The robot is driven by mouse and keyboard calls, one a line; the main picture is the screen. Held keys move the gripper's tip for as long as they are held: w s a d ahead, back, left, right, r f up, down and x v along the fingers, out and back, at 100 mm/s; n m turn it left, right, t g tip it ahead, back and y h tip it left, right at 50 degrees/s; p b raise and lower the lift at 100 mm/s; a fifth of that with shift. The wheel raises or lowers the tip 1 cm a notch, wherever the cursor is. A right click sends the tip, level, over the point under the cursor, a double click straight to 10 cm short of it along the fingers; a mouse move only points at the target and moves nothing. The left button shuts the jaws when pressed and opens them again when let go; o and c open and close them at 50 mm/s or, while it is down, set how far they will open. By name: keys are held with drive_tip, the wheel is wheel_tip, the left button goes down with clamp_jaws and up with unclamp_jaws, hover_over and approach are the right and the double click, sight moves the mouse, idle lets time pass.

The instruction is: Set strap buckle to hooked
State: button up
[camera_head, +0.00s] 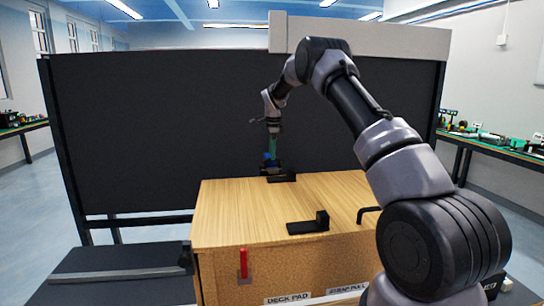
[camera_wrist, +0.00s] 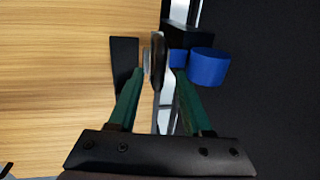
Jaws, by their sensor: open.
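My gripper (camera_head: 273,133) points down over the far edge of the wooden box top. In the wrist view its green fingers (camera_wrist: 160,76) are open, one on each side of an upright dark, rounded piece (camera_wrist: 158,60). I cannot tell whether they touch it. This piece may be part of the strap buckle; its hooked or unhooked state is not clear. In the head view a black base (camera_head: 281,177) shows under the gripper.
The wooden box (camera_head: 235,212) has a mostly clear top. A black bracket (camera_head: 308,225) stands near its front, with a black bent handle (camera_head: 368,211) to the right. A red handle (camera_head: 243,263) is on the front face. A dark panel (camera_head: 160,130) stands behind.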

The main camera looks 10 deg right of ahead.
drive_tip(key=shift+w+f, duration=0.2)
drive_tip(key=shift+f, duration=0.7)
clamp_jaws()
idle(0.9)
